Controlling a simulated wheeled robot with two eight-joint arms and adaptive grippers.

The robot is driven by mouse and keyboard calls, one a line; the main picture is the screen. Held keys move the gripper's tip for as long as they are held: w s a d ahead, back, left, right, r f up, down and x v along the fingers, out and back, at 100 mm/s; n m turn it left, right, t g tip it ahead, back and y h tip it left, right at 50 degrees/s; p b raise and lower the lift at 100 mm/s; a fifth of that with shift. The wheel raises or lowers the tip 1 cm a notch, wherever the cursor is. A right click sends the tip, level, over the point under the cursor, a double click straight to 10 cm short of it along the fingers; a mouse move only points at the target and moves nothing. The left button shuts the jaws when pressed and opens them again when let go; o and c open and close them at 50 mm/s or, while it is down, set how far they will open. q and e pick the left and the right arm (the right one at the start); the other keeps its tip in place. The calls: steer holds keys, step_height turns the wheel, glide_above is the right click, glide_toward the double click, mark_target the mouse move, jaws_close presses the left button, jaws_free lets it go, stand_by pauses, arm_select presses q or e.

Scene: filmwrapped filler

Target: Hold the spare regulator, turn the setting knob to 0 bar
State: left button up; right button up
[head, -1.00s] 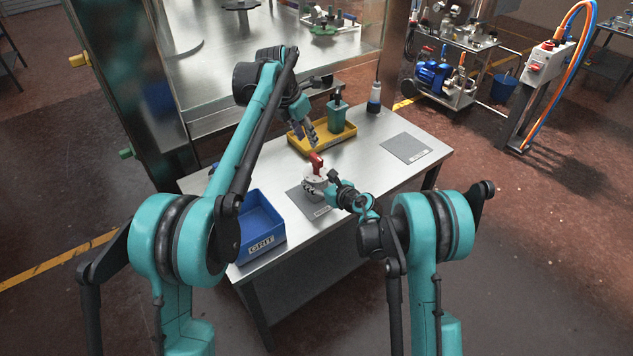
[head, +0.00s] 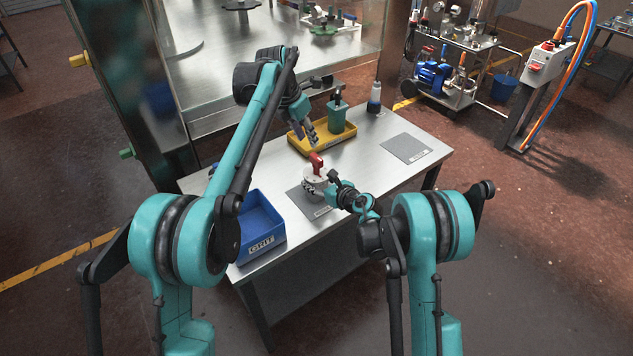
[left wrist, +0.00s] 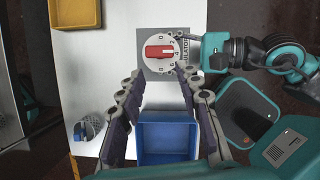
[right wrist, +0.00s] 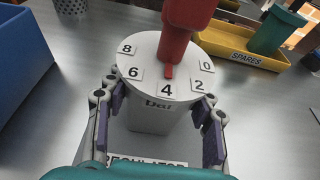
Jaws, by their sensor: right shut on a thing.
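The spare regulator (head: 313,177) is a pale round body with a red setting knob (left wrist: 159,52) on top. It stands upright on a grey mat (head: 298,199) on the table. In the right wrist view its dial (right wrist: 150,82) reads 8, 6, 4, 2, 0, and the knob's red pointer (right wrist: 168,71) is at 4. My right gripper (right wrist: 158,112) is shut on the regulator's body, one finger on each side. My left gripper (head: 306,134) is open and empty, above the table and apart from the knob. Its spread fingers (left wrist: 160,75) show in the left wrist view.
A blue bin (head: 259,222) labelled GRIT stands at the table's near left. A yellow SPARES tray (head: 301,146) holding a green container (head: 336,117) lies behind the regulator. A bottle (head: 374,99) stands at the back. A second grey mat (head: 408,148) at right is empty.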

arm_select(q)
steer(key=shift+o, duration=0.7)
steer(key=n+t+y, duration=0.4)
steer(key=n+y, duration=0.4)
steer(key=n, duration=0.8)
glide_toward(317, 156)
steer(key=x, duration=1)
steer(key=shift+a, duration=0.1)
